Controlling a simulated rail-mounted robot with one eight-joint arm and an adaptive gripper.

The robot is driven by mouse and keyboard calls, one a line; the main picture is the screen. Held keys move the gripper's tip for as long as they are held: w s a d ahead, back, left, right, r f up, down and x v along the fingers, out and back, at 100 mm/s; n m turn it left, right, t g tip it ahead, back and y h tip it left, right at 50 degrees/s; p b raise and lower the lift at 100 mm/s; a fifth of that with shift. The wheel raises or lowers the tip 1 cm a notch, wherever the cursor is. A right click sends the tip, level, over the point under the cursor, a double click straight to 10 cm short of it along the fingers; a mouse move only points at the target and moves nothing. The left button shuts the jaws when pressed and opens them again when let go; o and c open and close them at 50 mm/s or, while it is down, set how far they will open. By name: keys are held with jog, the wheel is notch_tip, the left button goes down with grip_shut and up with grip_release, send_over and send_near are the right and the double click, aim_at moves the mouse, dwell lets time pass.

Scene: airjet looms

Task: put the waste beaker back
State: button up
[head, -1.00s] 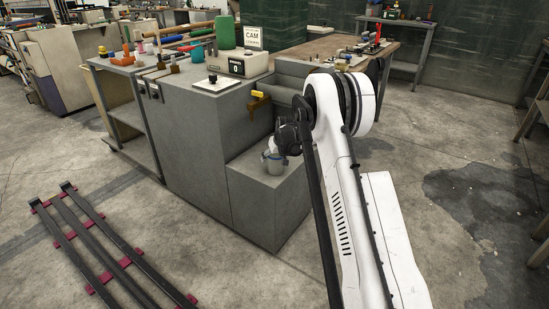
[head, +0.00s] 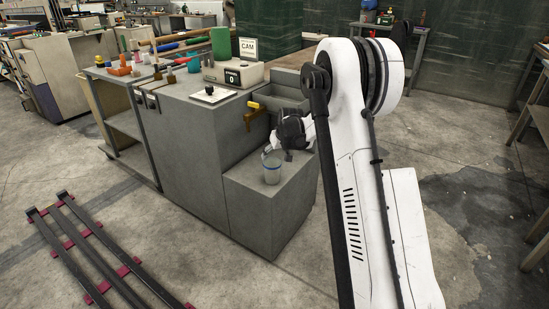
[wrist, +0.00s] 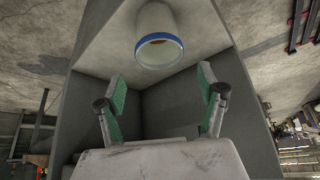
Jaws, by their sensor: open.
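The waste beaker (head: 272,170) is a pale translucent cup standing upright on the low grey ledge (head: 292,190) of the cabinet in the head view. In the wrist view the beaker (wrist: 158,22) shows a blue rim and a brownish inside at the top centre. My gripper (wrist: 161,84) is open, its green-padded fingers wide apart with nothing between them. The beaker lies beyond the fingertips, apart from them. In the head view my wrist is just above and to the right of the beaker, and the fingers are hard to make out.
The grey cabinet (head: 190,150) rises left of the ledge, with a yellow-handled tap (head: 254,108) and a basin (head: 278,100) behind. A counter box (head: 233,74) and a green container (head: 220,43) stand on top. Dark rails (head: 95,260) lie on the floor at left.

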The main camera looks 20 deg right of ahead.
jog(key=s+a+r, duration=0.7)
jog(key=s+r, duration=0.4)
jog(key=s+a+r, duration=0.7)
jog(key=s+r, duration=0.3)
jog(key=s+a+f, duration=0.1)
jog(key=s+a, duration=0.3)
jog(key=s, duration=1)
jog(key=s+a+t, duration=0.1)
jog(key=s+a, duration=0.2)
jog(key=s, duration=1)
jog(key=shift+s+a+f+n, duration=0.3)
jog(key=shift+s+a+f, duration=0.05)
jog(key=shift+a, duration=0.05)
notch_tip(320, 180, up, 11)
jog(key=p, duration=1)
jog(key=shift+p, duration=0.4)
jog(key=shift+f, duration=0.1)
